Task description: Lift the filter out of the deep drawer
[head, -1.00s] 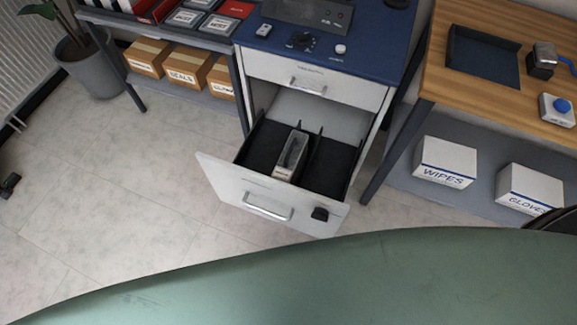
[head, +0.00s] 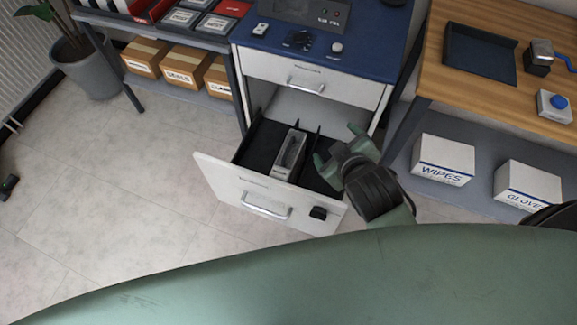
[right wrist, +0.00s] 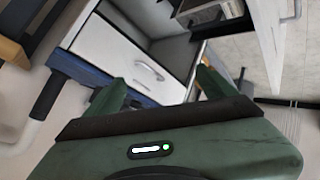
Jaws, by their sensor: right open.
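The deep drawer (head: 240,196) is pulled open at the bottom of the blue-topped cabinet, with a white front and a dark inside split by dividers. The filter (head: 291,152), a grey box-like piece with a light frame, stands in the drawer near its middle. My right gripper (head: 337,146) is open and empty over the right part of the drawer, to the right of the filter and apart from it. In the right wrist view its two green fingers (right wrist: 160,88) are spread, with the cabinet's upper drawer beyond. My left gripper is not in view.
The shut upper drawer (head: 300,76) sits above the open one. A wooden bench (head: 450,90) stands right, with white boxes (head: 443,160) on its lower shelf. A shelf with cardboard boxes (head: 184,66) stands left.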

